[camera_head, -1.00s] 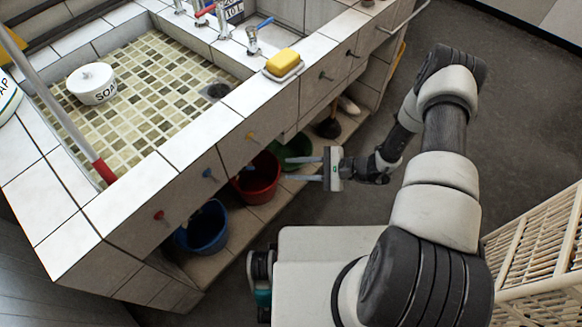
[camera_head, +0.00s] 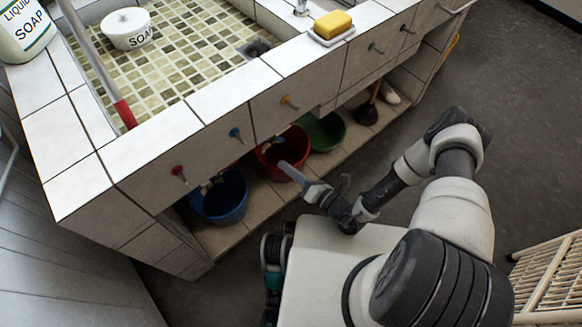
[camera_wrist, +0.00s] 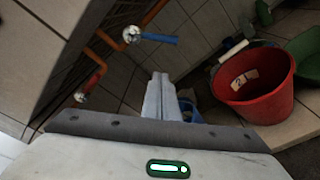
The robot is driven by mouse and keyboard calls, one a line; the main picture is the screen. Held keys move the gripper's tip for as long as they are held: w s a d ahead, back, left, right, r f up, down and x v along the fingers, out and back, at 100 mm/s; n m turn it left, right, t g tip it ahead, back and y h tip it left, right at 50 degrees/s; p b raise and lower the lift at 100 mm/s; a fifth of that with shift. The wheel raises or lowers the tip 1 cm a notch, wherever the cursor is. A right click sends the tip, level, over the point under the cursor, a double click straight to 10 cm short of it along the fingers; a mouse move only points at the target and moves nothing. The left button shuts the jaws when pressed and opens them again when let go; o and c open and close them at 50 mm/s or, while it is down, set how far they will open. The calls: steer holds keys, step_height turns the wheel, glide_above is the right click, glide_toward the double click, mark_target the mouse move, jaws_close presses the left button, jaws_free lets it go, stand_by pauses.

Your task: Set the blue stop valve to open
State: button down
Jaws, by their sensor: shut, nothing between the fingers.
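The blue stop valve (camera_wrist: 154,38) shows in the wrist view at the upper middle, under the counter. Its blue lever sticks out to the right from a chrome body at a copper pipe, at an angle to the pipe. A second valve with a red lever (camera_wrist: 94,84) is lower left of it. I cannot clearly make out the blue stop valve in the head view. My gripper (camera_wrist: 159,78) is shut and empty, its fingertips apart from the blue lever and below it in the wrist picture. In the head view my gripper (camera_head: 286,168) is in front of the red bucket.
A red bucket (camera_head: 268,162), a blue bucket (camera_head: 222,200) and a green basin (camera_head: 327,131) stand on the low shelf. A white slatted basket (camera_head: 550,275) is at right.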

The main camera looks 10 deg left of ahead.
mark_target(276, 139)
steer(key=w+a+r, duration=0.2)
steer(key=w+a, duration=0.1)
steer(key=w, duration=0.2)
steer(key=shift+w, duration=0.35)
